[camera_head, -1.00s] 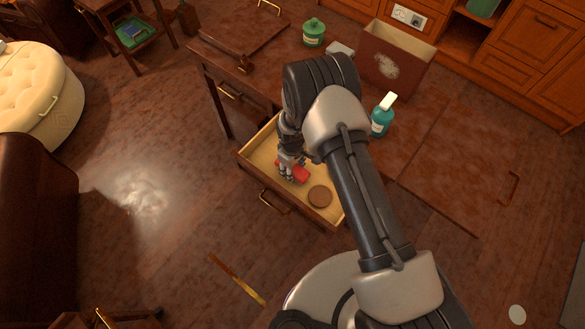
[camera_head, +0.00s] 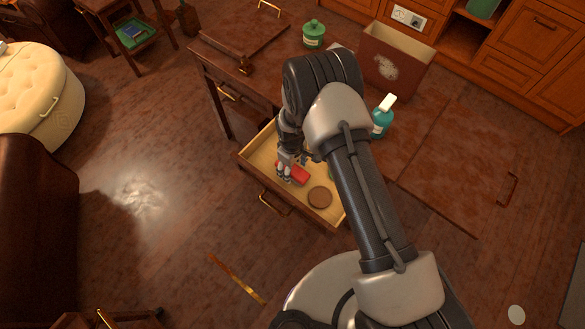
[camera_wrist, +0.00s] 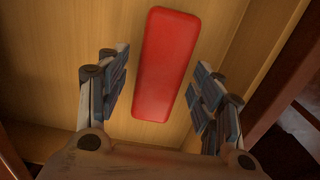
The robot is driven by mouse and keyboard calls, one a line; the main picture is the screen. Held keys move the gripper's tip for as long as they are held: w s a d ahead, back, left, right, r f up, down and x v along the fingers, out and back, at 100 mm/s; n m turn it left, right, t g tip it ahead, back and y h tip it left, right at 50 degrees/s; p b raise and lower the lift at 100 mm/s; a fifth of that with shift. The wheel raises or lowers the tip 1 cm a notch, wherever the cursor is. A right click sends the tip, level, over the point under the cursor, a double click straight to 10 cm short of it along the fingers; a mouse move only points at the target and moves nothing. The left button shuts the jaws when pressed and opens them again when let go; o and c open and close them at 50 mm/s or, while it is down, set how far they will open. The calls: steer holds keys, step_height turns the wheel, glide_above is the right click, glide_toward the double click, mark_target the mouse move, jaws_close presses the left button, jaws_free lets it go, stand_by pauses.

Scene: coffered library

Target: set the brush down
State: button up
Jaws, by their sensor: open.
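The red brush (camera_head: 299,174) lies in the open drawer (camera_head: 255,162), near the drawer's front side. In the wrist view the brush (camera_wrist: 165,65) is a red rounded block lying on the wooden drawer floor, its long side running away from me. My gripper (camera_head: 288,174) is inside the drawer, pointing down at the brush. In the wrist view my gripper (camera_wrist: 160,85) is open, with one finger on each side of the brush and a gap on both sides. My arm hides part of the drawer's right side.
A round brown disc (camera_head: 319,197) lies in the drawer beside the brush. On the desk (camera_head: 400,150) stand a teal bottle (camera_head: 382,117), a green jar (camera_head: 314,34) and an open box (camera_head: 396,60). A ruler-like strip (camera_head: 238,279) lies on the floor.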

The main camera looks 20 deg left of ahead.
step_height(320, 180, up, 10)
steer(key=p, duration=0.2)
steer(key=shift+r+p, duration=0.15)
steer(key=shift+p, duration=0.25)
steer(key=d+r+m+t, duration=0.15)
steer(key=d+r, duration=0.35)
steer(key=r, duration=0.5)
steer(key=d+r+m, duration=0.3)
steer(key=d+r, duration=0.1)
steer(key=r, duration=0.7)
steer(key=d+r+m+t, duration=0.15)
steer(key=d+r, duration=0.35)
steer(key=r, duration=0.5)
steer(key=s+d+r+m, duration=0.3)
steer(key=s+d+r, duration=0.2)
steer(key=s, duration=0.5)
steer(key=s+d+r+m+t, duration=0.1)
steer(key=s+d+r+m, duration=0.3)
steer(key=s+d+r, duration=0.2)
steer(key=s+d, duration=0.2)
steer(key=s, duration=0.1)
steer(key=shift+s+d+m+t, duration=0.15)
steer(key=shift+s+m+t, duration=0.15)
steer(key=shift+s, duration=0.05)
